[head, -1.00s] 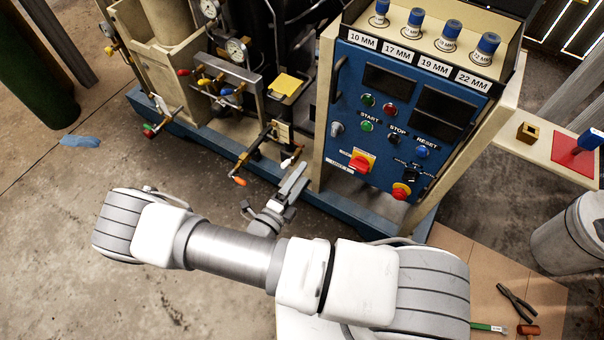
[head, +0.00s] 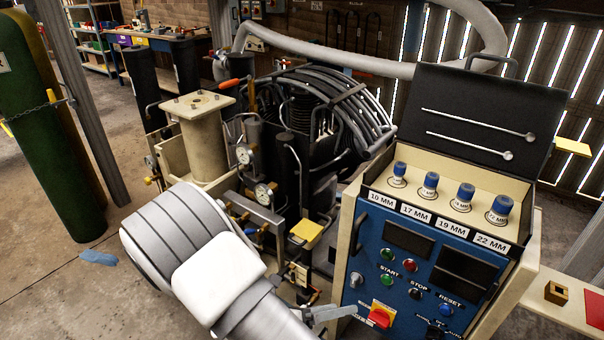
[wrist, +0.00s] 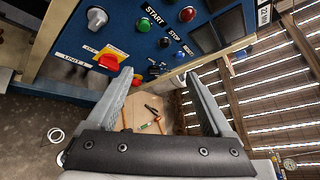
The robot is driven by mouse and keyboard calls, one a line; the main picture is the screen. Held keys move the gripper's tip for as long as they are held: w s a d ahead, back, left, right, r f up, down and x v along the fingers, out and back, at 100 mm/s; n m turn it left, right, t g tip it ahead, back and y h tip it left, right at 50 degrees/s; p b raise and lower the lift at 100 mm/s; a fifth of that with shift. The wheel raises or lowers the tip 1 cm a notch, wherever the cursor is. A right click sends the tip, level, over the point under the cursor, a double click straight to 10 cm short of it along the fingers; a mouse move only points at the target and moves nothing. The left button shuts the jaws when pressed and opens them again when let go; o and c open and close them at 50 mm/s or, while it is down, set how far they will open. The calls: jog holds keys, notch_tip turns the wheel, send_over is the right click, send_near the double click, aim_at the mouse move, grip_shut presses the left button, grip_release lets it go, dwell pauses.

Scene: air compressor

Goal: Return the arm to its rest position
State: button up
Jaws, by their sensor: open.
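My gripper (wrist: 163,85) is open and empty in the wrist view, its two grey fingers apart with nothing between them. The blue control panel (wrist: 120,45) is close beyond the fingers, with its red and yellow switch (wrist: 108,61) near the left fingertip. In the head view, my arm rises from the bottom edge at the lower left. A grey gripper part (head: 330,314) shows at the panel's lower left, beside the red and yellow switch (head: 380,314). I cannot tell whether it touches the panel.
The compressor (head: 310,120) with its pipes and gauges stands behind my arm. Blue-capped sockets (head: 430,184) stand on top of the panel (head: 405,265). A green cylinder (head: 50,130) is at the left. A shelf with a small brass block (head: 556,293) is at the right. Open floor lies at the left.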

jog(key=s+d+r+m+y+p, duration=0.1)
jog(key=s+r+m+y, duration=0.3)
jog(key=r+m, duration=0.6)
jog(key=s+d+r+m+y+p, duration=0.2)
jog(key=s+d+r+m+y, duration=0.1)
jog(key=r+m, duration=0.8)
jog(key=s+d+r+m+y+p, duration=0.2)
jog(key=s+r+m+y, duration=0.3)
jog(key=r+m, duration=0.6)
notch_tip(320, 180, up, 2)
jog(key=shift+s+d+r+y, duration=0.15)
jog(key=shift+d+y, duration=0.25)
jog(key=shift+y, duration=0.4)
jog(key=shift+d, duration=0.1)
jog(key=shift+m, duration=0.3)
